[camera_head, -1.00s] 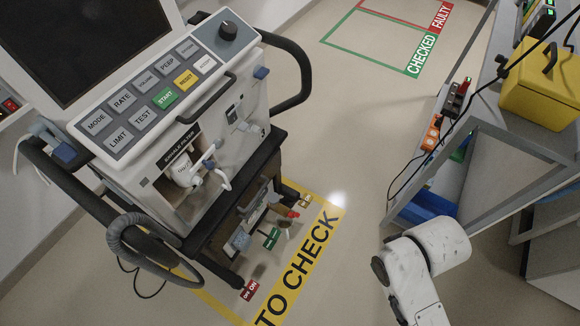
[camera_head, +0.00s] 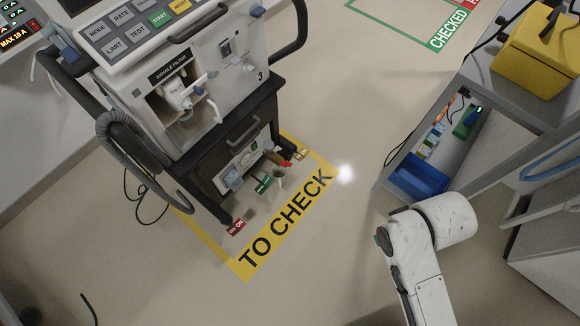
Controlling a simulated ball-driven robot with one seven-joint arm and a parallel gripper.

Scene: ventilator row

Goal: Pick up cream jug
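I cannot make out a cream jug in this view. My arm shows at the lower right as white links, and it reaches the bottom edge of the picture. My gripper is out of view, so I cannot see whether it is open or holds anything.
A ventilator (camera_head: 218,62) on a dark wheeled cart stands left of centre, on the floor marked TO CHECK (camera_head: 287,217). A grey workbench (camera_head: 482,92) with a yellow toolbox (camera_head: 535,52) stands at right. A blue bin (camera_head: 418,178) sits on its lower shelf. Open floor lies between.

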